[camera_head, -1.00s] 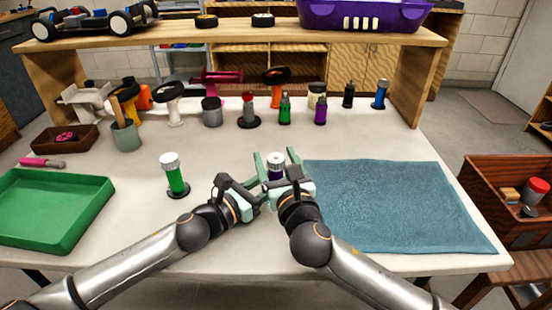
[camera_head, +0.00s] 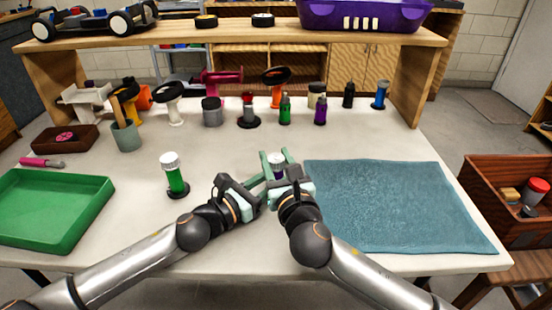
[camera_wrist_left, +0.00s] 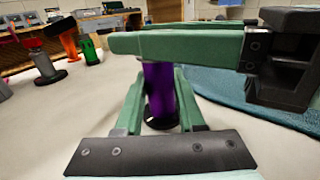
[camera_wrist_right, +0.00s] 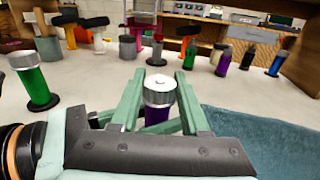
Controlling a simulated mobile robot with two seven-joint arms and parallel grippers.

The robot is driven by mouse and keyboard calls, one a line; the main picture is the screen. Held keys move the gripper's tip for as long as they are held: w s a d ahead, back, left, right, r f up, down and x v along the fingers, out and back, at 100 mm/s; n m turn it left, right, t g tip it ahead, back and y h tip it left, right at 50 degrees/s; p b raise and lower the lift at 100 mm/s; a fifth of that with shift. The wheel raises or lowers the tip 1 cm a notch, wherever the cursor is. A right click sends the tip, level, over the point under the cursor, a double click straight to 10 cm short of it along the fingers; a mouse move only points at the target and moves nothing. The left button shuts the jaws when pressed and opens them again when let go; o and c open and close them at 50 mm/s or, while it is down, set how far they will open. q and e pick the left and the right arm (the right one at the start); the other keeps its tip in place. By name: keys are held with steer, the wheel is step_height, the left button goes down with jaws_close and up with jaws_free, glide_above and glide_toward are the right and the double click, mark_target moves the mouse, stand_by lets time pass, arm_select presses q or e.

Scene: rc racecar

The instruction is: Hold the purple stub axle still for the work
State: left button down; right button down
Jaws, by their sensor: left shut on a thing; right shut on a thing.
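The purple stub axle (camera_wrist_left: 159,95) stands upright on the table, a purple cylinder with a dark base and a ridged silver cap (camera_wrist_right: 159,92). My left gripper (camera_wrist_left: 160,84) is shut on its purple body, low down. My right gripper (camera_wrist_right: 159,80) is shut on it from above the left fingers, one finger on each side of the cap. In the head view the cap (camera_head: 277,157) shows between the right gripper's fingers (camera_head: 276,160), and most of the body is hidden. In the left wrist view a right finger hides the cap.
A green capped cylinder (camera_head: 175,175) stands left of my grippers. A green tray (camera_head: 50,238) lies at the left, a blue mat (camera_head: 390,205) at the right. Several parts stand along the back; a second purple cylinder (camera_head: 320,112) is among them. The table between is clear.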

steer(key=shift+a+h, duration=0.1)
steer(key=shift+h, duration=0.2)
steer(key=shift+m+t+h, duration=0.3)
steer(key=shift+m+h, duration=0.6)
steer(key=shift+h, duration=0.2)
steer(key=shift+m+h, duration=0.7)
steer(key=shift+h, duration=0.4)
steer(key=shift+c, duration=1.9)
jaws_free()
steer(key=s, duration=1.2)
